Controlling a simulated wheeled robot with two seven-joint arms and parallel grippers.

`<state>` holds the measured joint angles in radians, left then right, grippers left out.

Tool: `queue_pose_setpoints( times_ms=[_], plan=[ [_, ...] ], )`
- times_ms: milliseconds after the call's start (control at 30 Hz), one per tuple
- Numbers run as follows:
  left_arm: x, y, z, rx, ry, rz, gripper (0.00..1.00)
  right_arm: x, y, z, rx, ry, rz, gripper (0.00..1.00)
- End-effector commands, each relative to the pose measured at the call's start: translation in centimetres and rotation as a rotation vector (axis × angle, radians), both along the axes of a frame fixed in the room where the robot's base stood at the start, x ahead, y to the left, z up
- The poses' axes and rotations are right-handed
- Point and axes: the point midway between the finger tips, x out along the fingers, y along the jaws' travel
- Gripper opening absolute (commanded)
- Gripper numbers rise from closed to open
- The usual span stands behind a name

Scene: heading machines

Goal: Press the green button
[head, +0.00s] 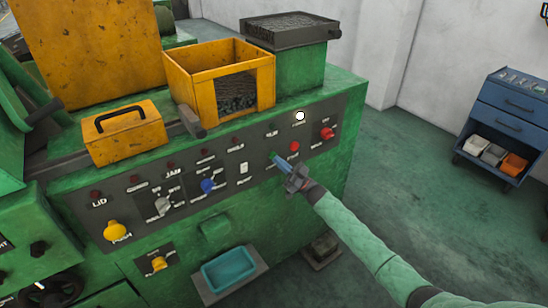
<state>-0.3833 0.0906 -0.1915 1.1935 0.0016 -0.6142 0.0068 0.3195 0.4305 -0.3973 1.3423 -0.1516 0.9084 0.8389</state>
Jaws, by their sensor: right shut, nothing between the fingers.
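The green button (273,154) is on the dark control panel (225,155) of the green machine, right of the middle. My right gripper (279,162) comes in from the lower right and is shut and empty. Its tips are at the green button and cover part of it; I cannot tell whether they touch it or whether the button is pushed in. My left gripper is not in view.
A red button (294,146) and a red knob (327,133) sit to the right on the panel. A blue knob (207,186) and a yellow button (115,230) are to the left. A blue tool cart (508,118) stands far right, with open floor before it.

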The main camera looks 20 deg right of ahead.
Motion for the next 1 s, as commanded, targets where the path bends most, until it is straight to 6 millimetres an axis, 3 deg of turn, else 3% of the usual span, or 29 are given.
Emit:
queue_pose_setpoints(
  times_ms=[1000],
  plan=[
    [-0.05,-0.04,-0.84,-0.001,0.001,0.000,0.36,0.82,0.31,0.04,0.000,0.000,0.000,0.00]
  ],
)
